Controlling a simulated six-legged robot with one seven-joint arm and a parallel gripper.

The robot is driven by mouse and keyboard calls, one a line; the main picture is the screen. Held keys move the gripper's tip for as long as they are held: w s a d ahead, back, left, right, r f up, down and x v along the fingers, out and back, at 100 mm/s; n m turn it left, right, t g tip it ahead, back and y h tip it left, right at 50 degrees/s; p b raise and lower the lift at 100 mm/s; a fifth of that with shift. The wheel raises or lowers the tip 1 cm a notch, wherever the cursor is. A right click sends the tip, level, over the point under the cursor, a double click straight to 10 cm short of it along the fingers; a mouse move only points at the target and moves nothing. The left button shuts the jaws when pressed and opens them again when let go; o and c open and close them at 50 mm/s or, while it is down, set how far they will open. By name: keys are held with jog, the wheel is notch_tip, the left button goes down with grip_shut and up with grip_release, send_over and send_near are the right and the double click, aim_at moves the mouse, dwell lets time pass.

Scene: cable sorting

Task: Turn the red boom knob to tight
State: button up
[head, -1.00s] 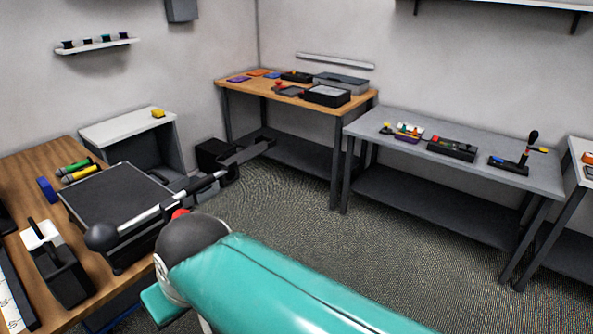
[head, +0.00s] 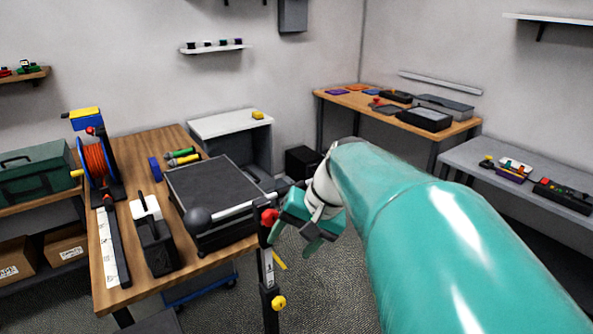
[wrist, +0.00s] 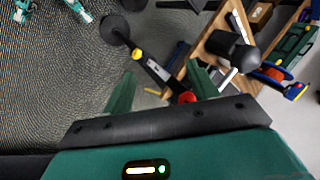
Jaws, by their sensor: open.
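The red boom knob (head: 269,216) sits on top of a dark upright stand post (head: 268,262), at the right edge of the workbench. It also shows in the wrist view (wrist: 187,97), between my fingers and nearer the right one, partly cut off by my gripper's body. A boom rod runs through there and ends in a black ball (head: 198,219). My teal gripper (head: 291,238) is open and empty, close to the right of the knob in the head view. Whether a finger touches the knob, and the knob's setting, I cannot tell.
A yellow knob (head: 278,302) sits lower on the post. A dark flat-topped case (head: 215,190) lies under the boom on the wooden workbench (head: 200,281). A red cable reel (head: 95,160) stands at left. Open carpet lies right of the post.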

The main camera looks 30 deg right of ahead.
jog(key=d+r+m+t+y, duration=0.1)
jog(key=d+m+t, duration=0.5)
jog(key=d, duration=1.9)
jog(key=shift+s+d+r+m+y, duration=0.2)
jog(key=shift+d+m+y, duration=0.3)
jog(key=shift+y, duration=0.4)
jog(key=shift+a, duration=0.1)
jog(key=w+a+n+g+h, duration=0.2)
jog(key=a+n+g, duration=0.35)
jog(key=a, duration=1.75)
jog(key=s+a+f+n+h, duration=0.2)
jog(key=s+a+n, duration=0.2)
jog(key=a, duration=0.3)
jog(key=s+a+f+n+t+h, duration=0.1)
jog(key=s+a+n+h, duration=0.1)
jog(key=s+a+n, duration=0.3)
jog(key=shift+s+a+f, duration=0.3)
jog(key=shift+a+f, duration=0.05)
jog(key=shift+a, duration=0.9)
